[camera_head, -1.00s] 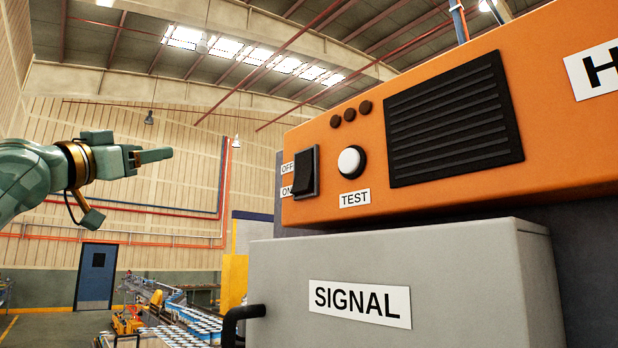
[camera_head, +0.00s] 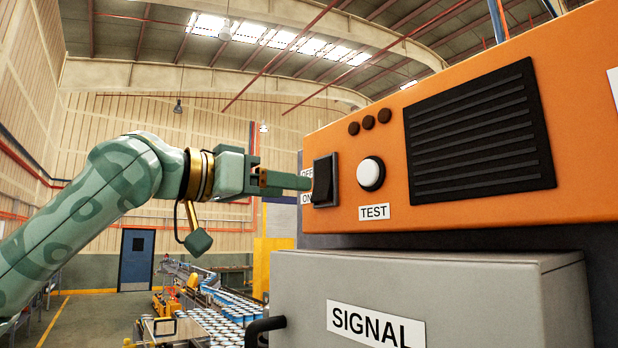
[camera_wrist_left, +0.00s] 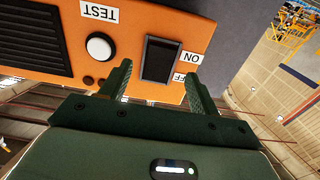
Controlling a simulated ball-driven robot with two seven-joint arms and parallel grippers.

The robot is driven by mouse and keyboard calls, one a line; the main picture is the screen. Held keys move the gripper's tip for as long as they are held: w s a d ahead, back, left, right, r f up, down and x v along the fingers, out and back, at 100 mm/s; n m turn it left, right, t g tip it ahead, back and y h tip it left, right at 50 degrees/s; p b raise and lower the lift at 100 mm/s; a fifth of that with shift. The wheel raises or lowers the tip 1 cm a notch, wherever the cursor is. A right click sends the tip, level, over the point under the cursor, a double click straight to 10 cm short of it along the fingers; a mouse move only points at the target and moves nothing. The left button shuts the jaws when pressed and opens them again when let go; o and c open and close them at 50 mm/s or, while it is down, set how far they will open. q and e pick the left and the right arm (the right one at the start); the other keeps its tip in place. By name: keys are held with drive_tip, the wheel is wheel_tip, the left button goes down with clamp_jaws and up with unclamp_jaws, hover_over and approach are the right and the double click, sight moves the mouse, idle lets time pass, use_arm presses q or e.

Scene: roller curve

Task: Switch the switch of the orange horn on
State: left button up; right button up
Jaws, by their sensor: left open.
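The orange horn box (camera_head: 450,140) fills the right of the head view. Its black rocker switch (camera_head: 324,181) is at the left end of the front, with an ON label below and an OFF label above, partly covered. My left gripper (camera_head: 305,181) points right, its fingertips at or just short of the switch; contact cannot be told. In the left wrist view, my left gripper (camera_wrist_left: 160,85) is open and empty, and the switch (camera_wrist_left: 159,60) shows upside down between and beyond its fingers. My right gripper is not in view.
A white TEST button (camera_head: 371,173) sits just right of the switch. A black grille (camera_head: 478,135) is further right. A grey SIGNAL box (camera_head: 430,290) with a black handle (camera_head: 262,330) stands below.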

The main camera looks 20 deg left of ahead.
sight(318, 191)
use_arm(q)
drive_tip(key=p+x, duration=0.1)
drive_tip(key=x, duration=0.3)
drive_tip(key=shift+w+d+r, duration=0.1)
drive_tip(key=shift+w, duration=0.3)
drive_tip(key=shift+w+d, duration=0.15)
drive_tip(key=shift+d, duration=0.1)
